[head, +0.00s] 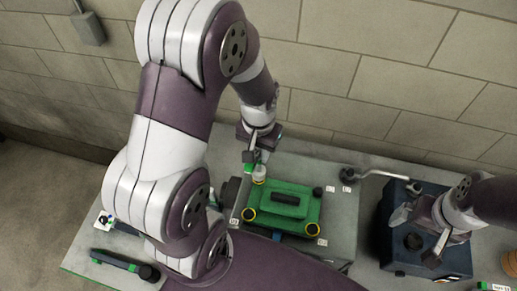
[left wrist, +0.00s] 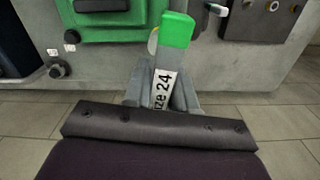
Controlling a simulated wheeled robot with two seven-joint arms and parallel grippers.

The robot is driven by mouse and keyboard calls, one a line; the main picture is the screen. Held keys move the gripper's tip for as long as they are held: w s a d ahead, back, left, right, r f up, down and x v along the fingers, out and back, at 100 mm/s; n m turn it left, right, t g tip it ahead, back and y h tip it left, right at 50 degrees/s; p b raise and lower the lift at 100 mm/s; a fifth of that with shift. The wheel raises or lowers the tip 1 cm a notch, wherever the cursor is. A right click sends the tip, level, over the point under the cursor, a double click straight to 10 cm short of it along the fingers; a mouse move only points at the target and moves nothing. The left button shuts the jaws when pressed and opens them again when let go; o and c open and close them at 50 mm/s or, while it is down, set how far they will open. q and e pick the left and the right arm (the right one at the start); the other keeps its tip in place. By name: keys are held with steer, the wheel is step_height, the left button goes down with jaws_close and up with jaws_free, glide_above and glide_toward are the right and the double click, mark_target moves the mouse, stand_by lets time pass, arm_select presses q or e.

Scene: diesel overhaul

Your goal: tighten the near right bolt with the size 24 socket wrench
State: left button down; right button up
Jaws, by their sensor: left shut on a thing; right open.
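My left gripper (head: 258,150) is shut on the size 24 socket wrench, whose grey body with a "size 24" label and green end shows in the left wrist view (left wrist: 165,85). In the head view the gripper is above the far left corner of the green cover (head: 284,205). A pale round piece sits just below it; I cannot tell whether the socket touches the bolt there. The near right bolt (head: 305,229) has a yellow ring around it, clear of both grippers. My right gripper (head: 415,238) is open and empty above the dark blue case.
The dark blue case (head: 385,238) stands right of the engine block. A dark tool with a green stripe (head: 120,262) lies on the bench at left. My left arm hides much of the bench's left side. A block wall stands behind.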

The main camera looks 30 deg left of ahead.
arm_select(q)
steer(key=n, duration=0.5)
steer(key=shift+w, duration=0.1)
steer(key=n, duration=1.5)
steer(key=shift+f, duration=0.1)
